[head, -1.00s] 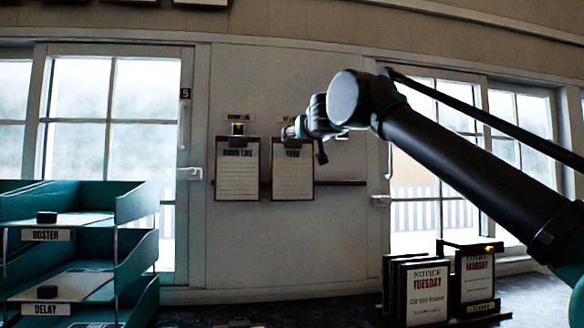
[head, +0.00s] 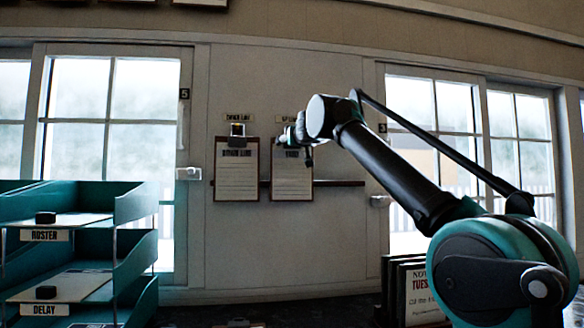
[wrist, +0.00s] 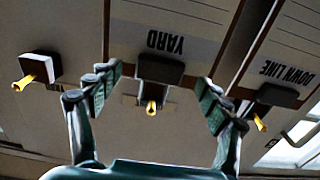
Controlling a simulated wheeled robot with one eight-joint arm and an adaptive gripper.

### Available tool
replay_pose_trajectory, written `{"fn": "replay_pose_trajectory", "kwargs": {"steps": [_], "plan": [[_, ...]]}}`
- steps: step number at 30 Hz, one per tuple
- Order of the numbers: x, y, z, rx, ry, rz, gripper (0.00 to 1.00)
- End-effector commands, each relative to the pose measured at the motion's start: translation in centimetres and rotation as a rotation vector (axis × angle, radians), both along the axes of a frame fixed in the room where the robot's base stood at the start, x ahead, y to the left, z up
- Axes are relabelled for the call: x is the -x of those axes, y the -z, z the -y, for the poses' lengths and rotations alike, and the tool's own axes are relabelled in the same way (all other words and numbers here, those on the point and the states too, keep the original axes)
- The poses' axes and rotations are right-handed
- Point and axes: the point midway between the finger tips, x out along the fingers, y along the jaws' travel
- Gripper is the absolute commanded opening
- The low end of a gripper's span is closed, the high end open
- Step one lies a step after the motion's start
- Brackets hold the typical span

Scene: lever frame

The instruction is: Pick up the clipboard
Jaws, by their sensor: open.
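Two clipboards hang side by side on the far wall. The left one, headed DOWN LINE (head: 237,176), also shows at the right of the wrist view (wrist: 287,45). The right one, headed YARD (head: 292,180), shows upside down in the wrist view (wrist: 170,25), its dark clip on a yellow-tipped hook. My gripper (wrist: 160,88) is open, one finger on each side of the YARD clip, with gaps to it. In the head view my gripper (head: 290,138) is in front of the YARD board's top and hides its clip. I cannot tell the remaining depth.
A dark rail (head: 335,183) runs along the wall behind the boards. Another yellow-tipped hook (wrist: 38,70) shows at the left of the wrist view. Teal trays (head: 135,205) stand at left, and notice holders (head: 400,290) at lower right.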

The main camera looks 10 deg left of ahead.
Motion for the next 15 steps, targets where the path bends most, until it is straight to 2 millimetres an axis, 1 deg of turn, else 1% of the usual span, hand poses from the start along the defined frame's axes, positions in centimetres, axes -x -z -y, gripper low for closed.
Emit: {"fn": "replay_pose_trajectory", "kwargs": {"steps": [1,5,13,14,15], "plan": [[-0.6,0.0,-0.2,0.0,0.0,0.0,0.78],[-1.5,0.0,-0.4,0.0,0.0,0.0,0.78],[-1.7,0.0,-0.5,0.0,0.0,0.0,0.78],[-1.7,0.0,-0.5,0.0,0.0,0.0,0.75],[-1.7,0.0,-0.5,0.0,0.0,0.0,0.7]]}}
